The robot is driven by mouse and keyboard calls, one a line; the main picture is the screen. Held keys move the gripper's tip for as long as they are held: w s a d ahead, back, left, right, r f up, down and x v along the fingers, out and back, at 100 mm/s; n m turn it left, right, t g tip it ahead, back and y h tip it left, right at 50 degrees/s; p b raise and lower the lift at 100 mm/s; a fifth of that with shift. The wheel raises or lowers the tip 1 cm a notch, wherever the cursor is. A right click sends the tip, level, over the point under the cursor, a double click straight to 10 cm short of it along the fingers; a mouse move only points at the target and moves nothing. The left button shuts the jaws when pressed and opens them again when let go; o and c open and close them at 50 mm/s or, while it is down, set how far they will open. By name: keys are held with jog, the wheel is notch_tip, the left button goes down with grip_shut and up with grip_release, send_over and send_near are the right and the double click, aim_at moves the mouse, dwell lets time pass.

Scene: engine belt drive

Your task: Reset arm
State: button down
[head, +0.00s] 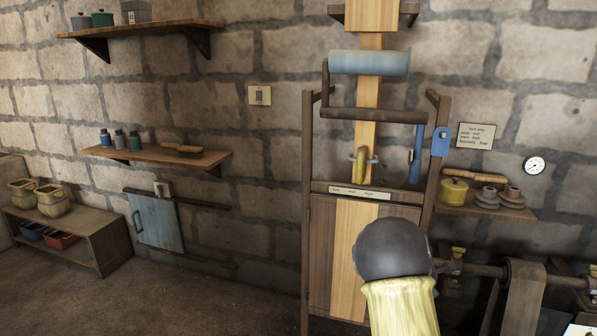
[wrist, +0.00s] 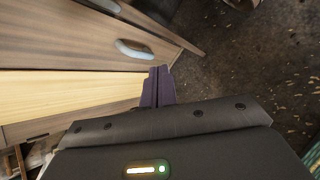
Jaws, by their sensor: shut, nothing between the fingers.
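My gripper shows in the wrist view (wrist: 158,84), with its two dark purple fingers close together and nothing between them. Behind the fingers in that view are wooden panels (wrist: 60,92), one of them pale, and a dark floor. In the head view my arm, with a dark round joint and a yellow link, reaches up from the bottom edge in front of the wooden cabinet (head: 325,250). My gripper cannot be made out in the head view.
The cabinet frame holds a blue-grey roller (head: 369,62), a yellow handle (head: 360,165) and a blue lever (head: 416,155). A shelf at right carries a yellow pot (head: 454,191). A shaft (head: 495,270) runs at lower right. The floor (head: 190,300) at lower left is clear.

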jog(key=s+a+r+m+g+y, duration=0.1)
jog(key=s+a+m+g, duration=0.1)
jog(key=s+a+m, duration=0.55)
jog(key=s+a+r+m+g+y, duration=0.15)
jog(key=s+a+m, duration=0.5)
jog(key=s, duration=0.65)
jog(key=s+a+m+g+y, duration=0.2)
jog(key=s+a+m, duration=0.3)
jog(key=s+m, duration=0.45)
jog(key=w+p+v, duration=0.2)
jog(key=p+v, duration=0.9)
jog(key=w+a+r+p+v, duration=0.1)
jog(key=w+p+v, duration=0.1)
jog(key=p+v, duration=0.9)
jog(key=shift+w+n, duration=0.3)
jog(key=shift+n, duration=0.15)
jog(key=shift+a+h, duration=0.1)
jog(key=shift+h, duration=0.15)
jog(key=c, duration=1.4)
grip_release()
jog(key=shift+s, duration=0.1)
